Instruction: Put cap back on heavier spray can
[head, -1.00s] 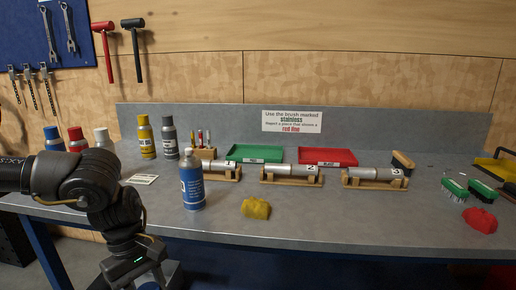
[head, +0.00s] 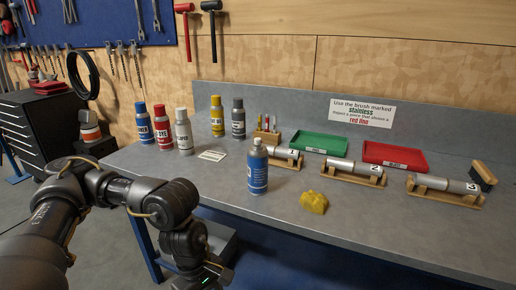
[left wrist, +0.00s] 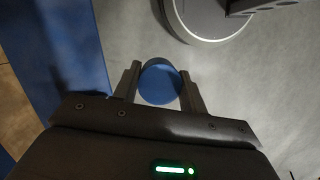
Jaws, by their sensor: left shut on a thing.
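My left gripper (left wrist: 160,88) is shut on a round blue cap (left wrist: 160,84), which sits between its fingertips over the floor in the left wrist view. In the head view my left arm comes in from the left, and its fingertips are out of frame at the bottom. A blue spray can (head: 258,172) with a bare, narrow pale top stands upright near the table's front edge. Capped cans stand farther back: a blue one (head: 143,125), a red one (head: 164,128), a white one (head: 183,131), a yellow one (head: 217,117) and a grey one (head: 238,119).
A yellow lump (head: 314,203) lies right of the bare-topped can. Metal cylinders on wooden stands, a green tray (head: 322,144) and a red tray (head: 395,157) fill the right side. A small card (head: 212,155) lies behind the can. A dark tool cabinet (head: 45,128) stands at the left.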

